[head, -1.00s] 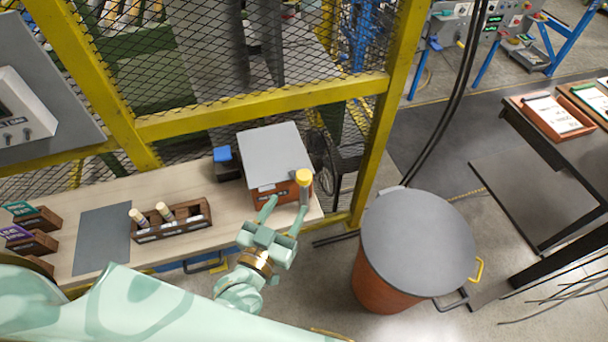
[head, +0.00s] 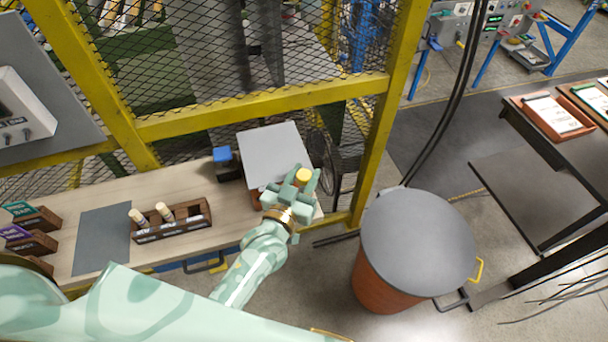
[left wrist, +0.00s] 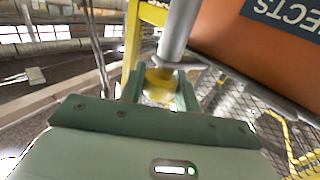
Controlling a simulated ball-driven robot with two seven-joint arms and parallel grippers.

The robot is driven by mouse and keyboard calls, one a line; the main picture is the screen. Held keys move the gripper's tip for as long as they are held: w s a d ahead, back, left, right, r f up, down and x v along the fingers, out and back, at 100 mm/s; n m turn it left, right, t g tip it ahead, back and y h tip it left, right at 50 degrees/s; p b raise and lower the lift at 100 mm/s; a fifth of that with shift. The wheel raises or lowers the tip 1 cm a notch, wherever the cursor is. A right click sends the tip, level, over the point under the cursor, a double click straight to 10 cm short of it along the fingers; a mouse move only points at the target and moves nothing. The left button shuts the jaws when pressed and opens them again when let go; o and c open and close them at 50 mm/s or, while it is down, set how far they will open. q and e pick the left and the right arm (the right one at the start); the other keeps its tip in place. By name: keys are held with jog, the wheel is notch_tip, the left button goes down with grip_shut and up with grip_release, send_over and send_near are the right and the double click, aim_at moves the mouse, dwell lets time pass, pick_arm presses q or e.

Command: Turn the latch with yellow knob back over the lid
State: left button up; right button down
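The yellow knob (head: 303,175) stands at the front right corner of the box with the grey lid (head: 275,150). In the left wrist view the knob (left wrist: 159,84) sits at the end of a grey latch bar (left wrist: 178,32). The lid lies flat on the box, whose orange side (left wrist: 235,40) carries a dark label. My left gripper (head: 295,182) is at the knob, one finger on each side of it, and looks open. Contact with the knob cannot be made out. The gripper hides much of the box front and the latch. My right gripper is not in view.
A wooden holder (head: 172,226) with pale-topped pegs stands left on the bench (head: 228,205). A blue-topped dark block (head: 224,160) is beside the box. A yellow-framed mesh fence (head: 260,107) runs behind. A large round grey-lidded bin (head: 418,240) stands on the right.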

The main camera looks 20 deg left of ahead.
pick_arm(q)
jog(key=shift+r+m+h+p, duration=0.15)
jog(key=shift+m+h+p, duration=0.15)
jog(key=shift+m+h, duration=0.45)
jog(key=shift+m+g+h, duration=0.25)
jog(key=shift+g+h, duration=0.05)
jog(key=shift+h, duration=0.45)
jog(key=shift+m+g+h+b, duration=0.3)
jog(key=shift+m+g+h, duration=0.7)
jog(key=shift+h, duration=0.9)
jog(key=o, duration=1)
jog(key=shift+c, duration=0.2)
